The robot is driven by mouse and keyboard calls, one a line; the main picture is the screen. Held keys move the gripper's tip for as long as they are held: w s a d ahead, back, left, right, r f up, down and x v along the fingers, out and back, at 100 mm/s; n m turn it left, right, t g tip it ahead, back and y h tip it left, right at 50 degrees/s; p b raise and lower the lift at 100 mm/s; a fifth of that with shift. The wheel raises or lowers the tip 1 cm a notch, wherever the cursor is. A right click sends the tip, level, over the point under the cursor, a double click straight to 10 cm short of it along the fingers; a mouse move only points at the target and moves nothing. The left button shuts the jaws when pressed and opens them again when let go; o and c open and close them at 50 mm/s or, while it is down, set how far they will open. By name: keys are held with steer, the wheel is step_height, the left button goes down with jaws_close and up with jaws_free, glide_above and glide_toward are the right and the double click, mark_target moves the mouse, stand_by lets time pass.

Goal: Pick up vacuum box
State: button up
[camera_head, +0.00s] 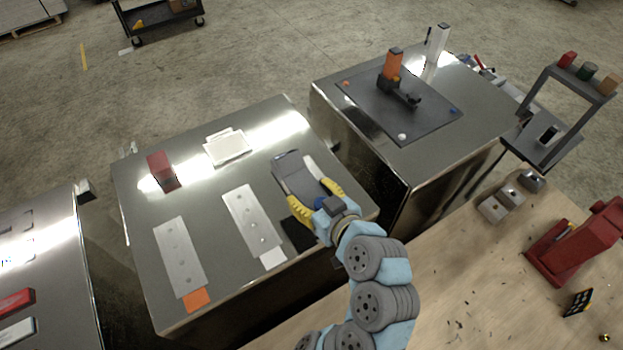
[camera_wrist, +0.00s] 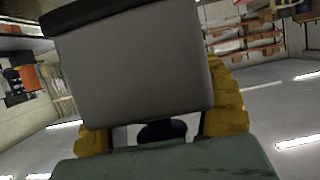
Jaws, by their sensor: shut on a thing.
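The vacuum box, a grey rounded box (camera_head: 291,170) with a darker edge, is at the right side of the middle metal table in the head view. My gripper (camera_head: 308,190), with yellow fingers, reaches it from the front right and is shut on its near end. In the wrist view the grey box (camera_wrist: 135,65) fills the upper middle, between the yellow fingers of my gripper (camera_wrist: 165,115). The fingers partly hide its near end. I cannot tell whether the box touches the tabletop.
The middle table (camera_head: 215,195) also bears a red block (camera_head: 162,170), white plates (camera_head: 228,147), two long metal plates (camera_head: 180,256) and an orange card (camera_head: 196,299). A dark pad (camera_head: 298,234) lies by my gripper. Another table (camera_head: 330,90) behind right bears an orange-black tool (camera_head: 393,68).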

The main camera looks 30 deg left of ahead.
steer(key=shift+s+d+r+p, duration=0.1)
steer(key=shift+s+r+p, duration=0.5)
steer(key=shift+p, duration=1.45)
steer(key=shift+s+f+p, duration=0.15)
steer(key=shift+s+p, duration=0.15)
steer(key=shift+p, duration=0.7)
